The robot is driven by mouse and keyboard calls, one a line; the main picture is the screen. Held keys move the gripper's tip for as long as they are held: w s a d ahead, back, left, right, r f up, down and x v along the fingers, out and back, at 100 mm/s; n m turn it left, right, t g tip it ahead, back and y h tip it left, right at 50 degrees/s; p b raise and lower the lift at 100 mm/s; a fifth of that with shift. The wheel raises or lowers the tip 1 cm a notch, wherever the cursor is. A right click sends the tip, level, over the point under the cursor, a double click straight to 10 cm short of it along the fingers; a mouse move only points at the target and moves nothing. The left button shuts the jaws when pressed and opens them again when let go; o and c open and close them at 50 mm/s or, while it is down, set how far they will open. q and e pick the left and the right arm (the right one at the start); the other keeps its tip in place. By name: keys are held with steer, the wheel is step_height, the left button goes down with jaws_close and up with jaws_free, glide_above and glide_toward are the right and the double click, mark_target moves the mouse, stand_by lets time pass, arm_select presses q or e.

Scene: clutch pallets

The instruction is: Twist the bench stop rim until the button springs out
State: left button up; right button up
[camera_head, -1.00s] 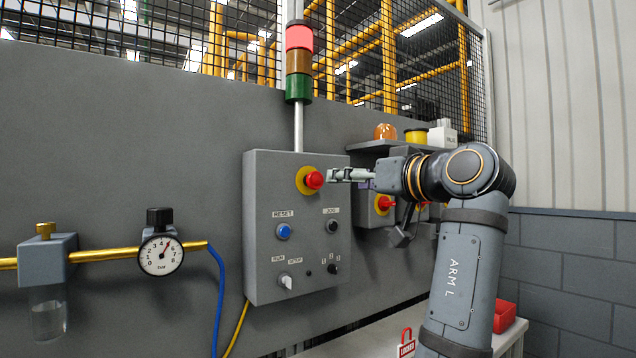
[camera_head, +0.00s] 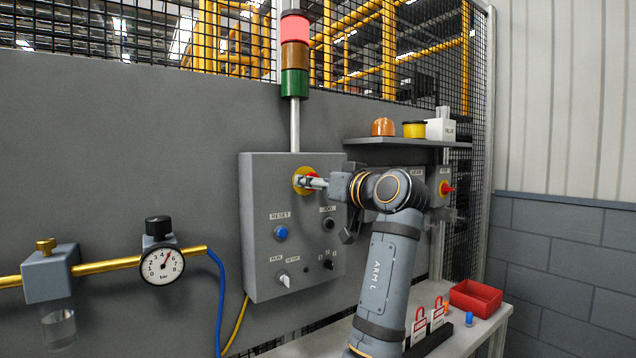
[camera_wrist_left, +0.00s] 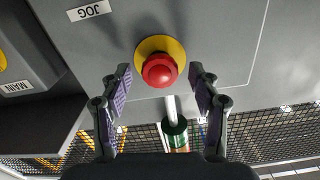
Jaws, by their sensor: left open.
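A red mushroom stop button on a yellow collar sits at the top of the grey control box; the collar (camera_head: 298,181) shows in the head view, with the red cap mostly behind my gripper. In the left wrist view the red button (camera_wrist_left: 159,70) is round and whole, just ahead of and between the fingers. My left gripper (camera_wrist_left: 162,90) is open, one finger on each side of the button and apart from it. In the head view the gripper (camera_head: 318,183) reaches the button from the right. My right gripper is not in view.
The control box also carries a blue reset button (camera_head: 281,233), a black JOG button (camera_head: 328,224) and a selector knob (camera_head: 284,281). Another red stop (camera_head: 447,188) is to the right, under a shelf (camera_head: 400,143). A red bin (camera_head: 475,297) and padlock tags stand on the bench.

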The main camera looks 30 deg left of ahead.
arm_select(q)
steer(key=c, duration=1.2)
